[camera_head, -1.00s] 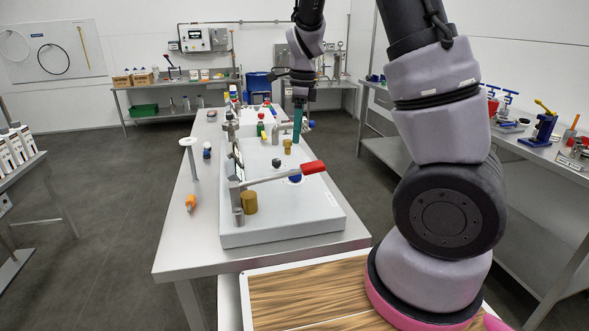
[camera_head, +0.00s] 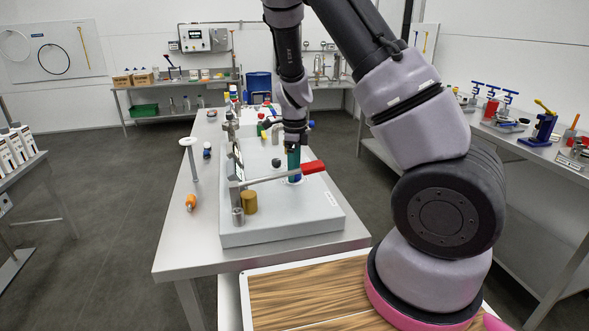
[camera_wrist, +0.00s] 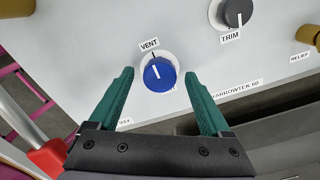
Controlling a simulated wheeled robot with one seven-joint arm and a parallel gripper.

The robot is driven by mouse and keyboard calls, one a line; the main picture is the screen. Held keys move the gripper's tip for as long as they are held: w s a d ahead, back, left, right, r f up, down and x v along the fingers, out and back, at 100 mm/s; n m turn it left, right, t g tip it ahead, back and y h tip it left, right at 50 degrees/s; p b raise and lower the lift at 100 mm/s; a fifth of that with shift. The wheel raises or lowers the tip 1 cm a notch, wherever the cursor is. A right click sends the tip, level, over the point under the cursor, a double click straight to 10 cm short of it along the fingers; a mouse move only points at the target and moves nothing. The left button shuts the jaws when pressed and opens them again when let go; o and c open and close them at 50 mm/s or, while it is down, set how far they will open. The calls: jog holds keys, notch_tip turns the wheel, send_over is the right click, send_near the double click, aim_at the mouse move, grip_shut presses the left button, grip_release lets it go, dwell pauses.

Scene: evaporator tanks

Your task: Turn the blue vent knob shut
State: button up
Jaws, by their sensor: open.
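The blue vent knob (camera_wrist: 160,72) sits on a pale panel under a "VENT" label in the wrist view. It has a white pointer line and a white ring around it; the line points up and slightly left. My gripper (camera_wrist: 158,84) is open, its two green fingers on either side of the knob, with gaps showing on both sides. I cannot tell their exact height above the panel. In the head view my gripper (camera_head: 294,172) points down over the grey panel box (camera_head: 290,225), and the knob is mostly hidden behind the fingers and the lever.
A lever with a red handle (camera_head: 313,167) crosses just in front of my gripper; its red end (camera_wrist: 48,156) shows at lower left in the wrist view. A dark grey trim knob (camera_wrist: 237,13) is at upper right. A brass cylinder (camera_head: 249,202) stands left on the box.

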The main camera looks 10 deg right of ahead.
jog(key=shift+f, duration=0.15)
grip_shut()
